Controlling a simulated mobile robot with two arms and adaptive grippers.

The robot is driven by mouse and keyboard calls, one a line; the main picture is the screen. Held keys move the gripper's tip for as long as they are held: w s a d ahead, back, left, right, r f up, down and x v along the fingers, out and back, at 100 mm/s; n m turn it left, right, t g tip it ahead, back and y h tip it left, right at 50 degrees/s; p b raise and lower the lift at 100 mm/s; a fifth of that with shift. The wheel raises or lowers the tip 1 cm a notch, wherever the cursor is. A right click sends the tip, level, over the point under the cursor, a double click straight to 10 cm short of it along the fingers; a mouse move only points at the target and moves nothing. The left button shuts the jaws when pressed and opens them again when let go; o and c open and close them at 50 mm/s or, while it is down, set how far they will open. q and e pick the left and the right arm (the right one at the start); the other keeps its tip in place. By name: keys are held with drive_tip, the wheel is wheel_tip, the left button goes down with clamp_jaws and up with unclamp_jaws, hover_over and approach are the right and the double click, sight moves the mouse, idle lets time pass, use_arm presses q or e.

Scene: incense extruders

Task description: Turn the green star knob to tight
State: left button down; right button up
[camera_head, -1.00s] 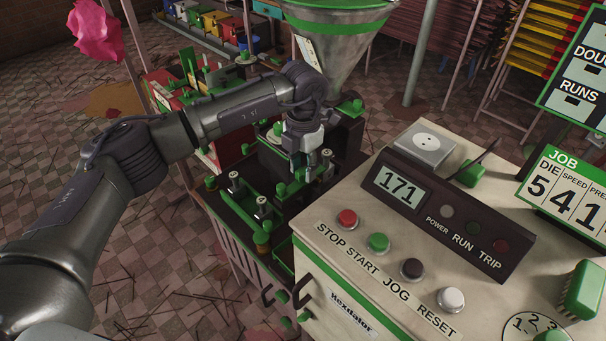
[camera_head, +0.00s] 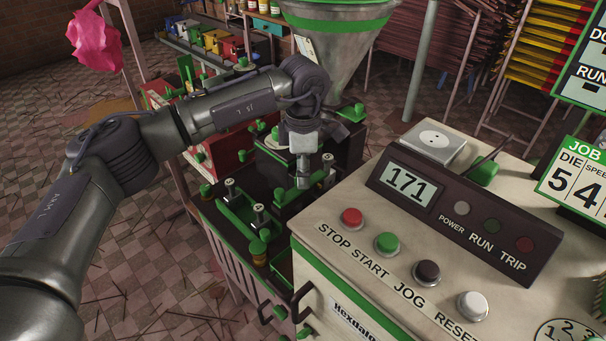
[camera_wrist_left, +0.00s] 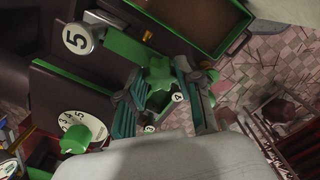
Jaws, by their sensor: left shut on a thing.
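The green star knob (camera_wrist_left: 158,74) shows in the left wrist view, between the fingers of my left gripper (camera_wrist_left: 162,92). The gripper is shut on it, with one finger on each side. In the head view my left gripper (camera_head: 303,176) points down over the dark machine (camera_head: 272,172) below the hopper. The knob is hidden by the hand there, and I cannot read whether it is tight. My right gripper is in neither view.
Another green knob (camera_wrist_left: 85,131) on a numbered dial is near the hand.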

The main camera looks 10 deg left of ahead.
use_arm(q)
drive_tip(key=shift+r+m, duration=0.15)
drive_tip(key=shift+m, duration=0.25)
drive_tip(key=c, duration=0.8)
unclamp_jaws()
drive_tip(key=shift+o, duration=0.2)
wheel_tip(320, 180, up, 12)
